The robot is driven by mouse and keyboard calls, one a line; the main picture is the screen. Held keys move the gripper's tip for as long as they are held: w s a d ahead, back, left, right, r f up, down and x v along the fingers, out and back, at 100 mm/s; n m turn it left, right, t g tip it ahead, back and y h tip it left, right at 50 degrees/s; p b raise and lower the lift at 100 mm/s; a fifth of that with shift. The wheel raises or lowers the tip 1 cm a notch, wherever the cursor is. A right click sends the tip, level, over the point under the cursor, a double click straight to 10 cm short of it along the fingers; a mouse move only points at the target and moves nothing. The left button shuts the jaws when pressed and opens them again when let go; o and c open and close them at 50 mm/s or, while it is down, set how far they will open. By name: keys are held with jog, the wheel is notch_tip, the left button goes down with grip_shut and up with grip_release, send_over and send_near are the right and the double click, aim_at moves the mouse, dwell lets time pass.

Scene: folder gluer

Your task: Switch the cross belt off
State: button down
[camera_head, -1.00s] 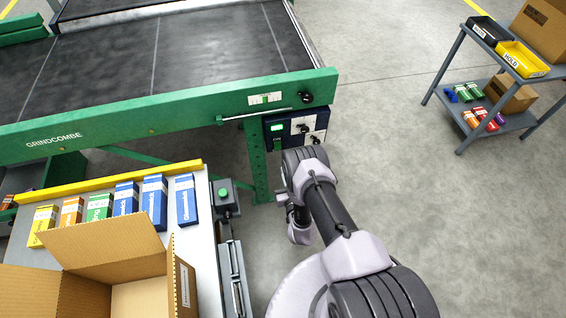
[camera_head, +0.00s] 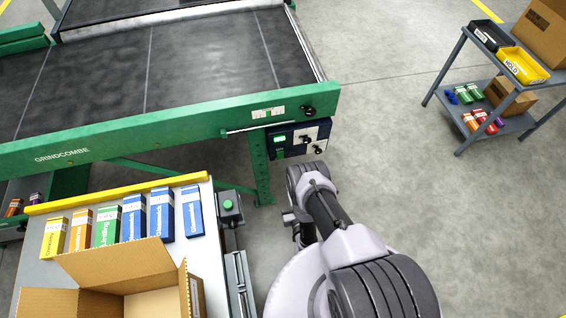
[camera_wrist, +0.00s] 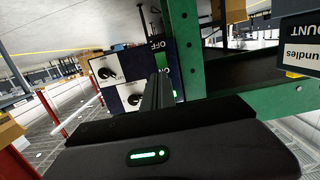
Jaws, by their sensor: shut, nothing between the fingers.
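The belt (camera_head: 200,55) with the green frame runs across the upper left of the head view. A dark blue control box (camera_head: 284,151) with a small green display and pale knob plates hangs under its right end. In the wrist view, the box (camera_wrist: 176,62) is tilted, with two knobs on white plates: one upper left (camera_wrist: 105,73), one lower (camera_wrist: 134,99). "OFF" lettering and a green patch are to their right. My gripper (camera_wrist: 158,82) is shut and empty, its fingers overlapping the box's face in that view. Whether they touch it is unclear.
Another knob (camera_head: 308,110) sits on the green frame (camera_head: 180,120) above the box. A green button station (camera_head: 229,207) stands beside the packing table (camera_head: 38,272), which holds cartons and an open case. A grey cart (camera_head: 483,67) stands at right. Floor between is clear.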

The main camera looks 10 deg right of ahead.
aim_at(281, 157)
jog(key=w+b, duration=0.3)
jog(key=w, duration=0.1)
jog(key=w+f+b, duration=0.1)
jog(key=w+b, duration=0.2)
jog(key=w, duration=0.1)
jog(key=w+f+b, duration=0.1)
jog(key=w+b, duration=0.2)
jog(key=w, duration=0.1)
jog(key=shift+w, duration=0.3)
jog(key=shift+w+r, duration=0.15)
jog(key=shift+w, duration=0.2)
